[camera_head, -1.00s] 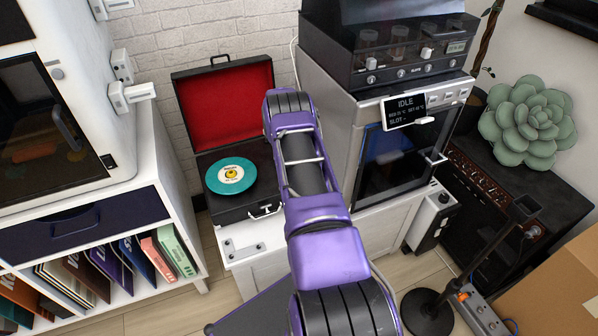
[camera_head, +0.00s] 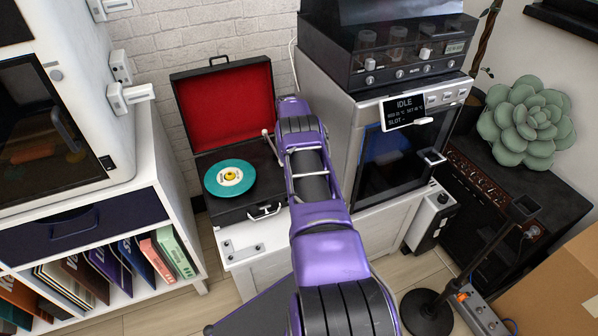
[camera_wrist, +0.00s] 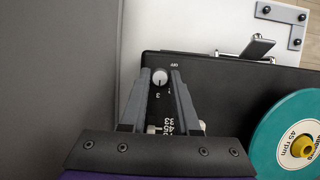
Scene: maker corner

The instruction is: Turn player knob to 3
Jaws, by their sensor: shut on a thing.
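The record player (camera_head: 222,208) is an open black case with a red-lined lid (camera_head: 225,112), standing on a white cabinet. A teal record (camera_head: 230,178) with a yellow centre lies on it and also shows in the wrist view (camera_wrist: 277,141). In the wrist view, a small pale knob (camera_wrist: 160,77) sits near the deck's corner, with "OFF" and "3" printed beside it. My gripper (camera_wrist: 160,74) is shut on this knob, one finger on each side. The knob's pointer is too small to read surely. In the head view my arm hides the gripper and knob.
A grey machine (camera_head: 400,150) with an "IDLE" screen stands close right of my arm. The open lid rises behind the deck. A white shelf of records (camera_head: 110,225) is at the left. A metal latch (camera_wrist: 250,48) projects from the case's edge.

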